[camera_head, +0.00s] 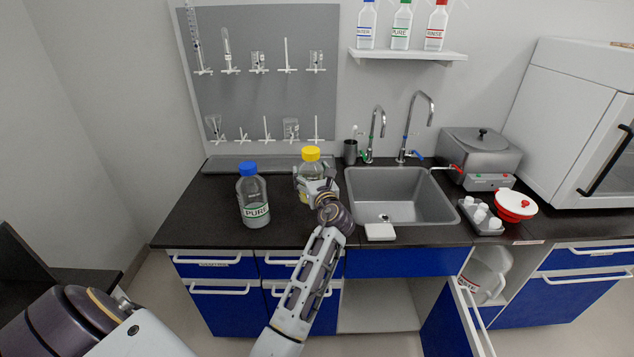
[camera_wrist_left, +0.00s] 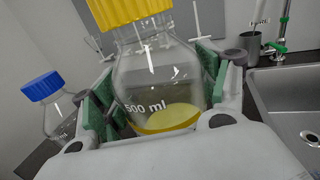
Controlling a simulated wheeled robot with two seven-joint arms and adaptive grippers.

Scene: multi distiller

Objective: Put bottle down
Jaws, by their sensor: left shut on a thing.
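My left gripper (camera_head: 316,187) is shut around the body of a clear glass bottle (camera_head: 309,170) with a yellow cap and some yellow liquid in it. In the left wrist view this bottle (camera_wrist_left: 160,75) stands nearly upright between the green finger pads and shows a "500 ml" mark. It is over the black counter (camera_head: 285,230), left of the sink; its base is partly hidden by the gripper, so I cannot tell whether it touches the counter. A blue-capped bottle labelled PURE (camera_head: 252,198) stands on the counter to its left. My right gripper is not in view.
The sink (camera_head: 395,190) with two taps lies right of the held bottle. A grey tray (camera_head: 235,165) runs along the back edge behind the bottles. A dark cup (camera_head: 350,152) stands behind right. A white block (camera_head: 380,232) sits at the sink's front edge. The counter's left front is clear.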

